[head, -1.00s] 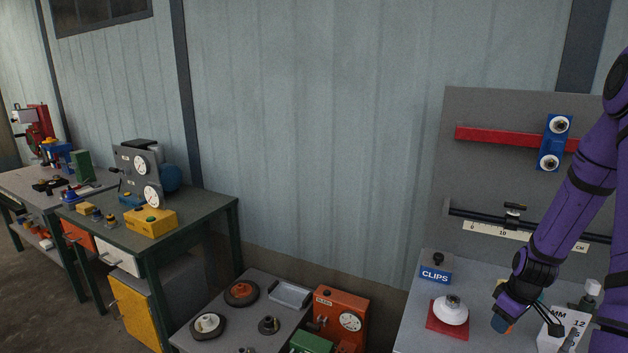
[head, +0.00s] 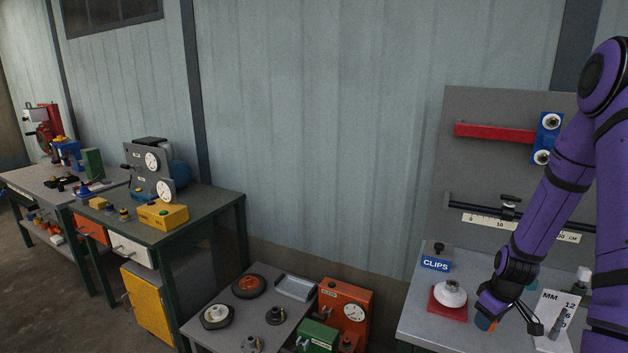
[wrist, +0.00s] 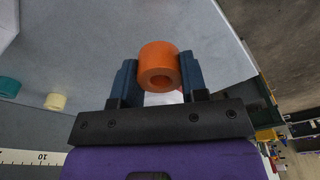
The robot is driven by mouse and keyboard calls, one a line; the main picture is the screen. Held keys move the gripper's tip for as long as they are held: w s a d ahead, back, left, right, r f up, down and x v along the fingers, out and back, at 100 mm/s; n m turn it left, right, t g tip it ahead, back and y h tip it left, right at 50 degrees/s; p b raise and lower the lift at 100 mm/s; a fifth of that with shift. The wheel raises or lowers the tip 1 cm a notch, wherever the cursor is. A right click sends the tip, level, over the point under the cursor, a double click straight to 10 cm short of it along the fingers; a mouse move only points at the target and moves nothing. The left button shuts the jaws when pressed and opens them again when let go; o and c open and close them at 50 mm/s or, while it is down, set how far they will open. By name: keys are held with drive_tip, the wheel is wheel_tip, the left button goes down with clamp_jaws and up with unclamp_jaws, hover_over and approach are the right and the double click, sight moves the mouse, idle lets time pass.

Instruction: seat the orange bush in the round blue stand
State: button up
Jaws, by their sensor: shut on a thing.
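The orange bush (wrist: 158,52) is a short, thick ring with a round bore. In the wrist view it sits between the two blue fingers of my gripper (wrist: 158,70), which are shut on it. In the head view my gripper (head: 488,318) is low over the right bench, and a little of the bush's orange shows at its tip. A small blue piece (head: 82,191) stands on the far left bench; it is too small to tell whether it is the round blue stand. I cannot make out the stand for certain in the wrist view.
On the right bench (head: 412,318), a white domed part on a red pad (head: 436,309) is just left of my gripper. A CLIPS block (head: 436,263) stands behind and an MM card (head: 556,318) to the right. A low table (head: 240,318) with round parts is further left.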

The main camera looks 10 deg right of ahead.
drive_tip(key=w+a+m, duration=0.1)
drive_tip(key=w+a, duration=0.3)
drive_tip(key=a, duration=0.3)
drive_tip(key=w+a+m, duration=0.1)
drive_tip(key=w+a, duration=0.3)
drive_tip(key=a, duration=0.4)
drive_tip(key=w+a+f+m, duration=0.1)
drive_tip(key=w+a, duration=0.4)
drive_tip(key=a, duration=0.3)
drive_tip(key=shift+a, duration=0.15)
